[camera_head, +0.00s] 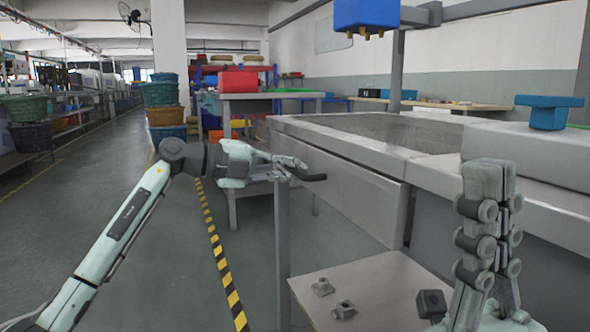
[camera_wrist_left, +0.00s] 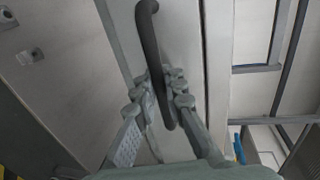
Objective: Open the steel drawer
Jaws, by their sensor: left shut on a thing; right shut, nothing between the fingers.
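The steel drawer's plain grey front (camera_head: 362,192) is set under the steel tank's rim in the head view. Its dark curved handle (camera_head: 314,178) sticks out near the front's left end. My left gripper (camera_head: 291,168) is at this handle. In the left wrist view, the handle (camera_wrist_left: 147,30) passes between the fingers of my left gripper (camera_wrist_left: 162,92), which are shut on it. The drawer front (camera_wrist_left: 185,45) lies behind the handle there. I cannot tell whether the drawer stands out from its frame. My right gripper (camera_head: 490,175) points up at the right, shut and empty.
A blue T-shaped piece (camera_head: 549,112) stands on the tank's right side. The floor (camera_head: 150,215) at left is open.

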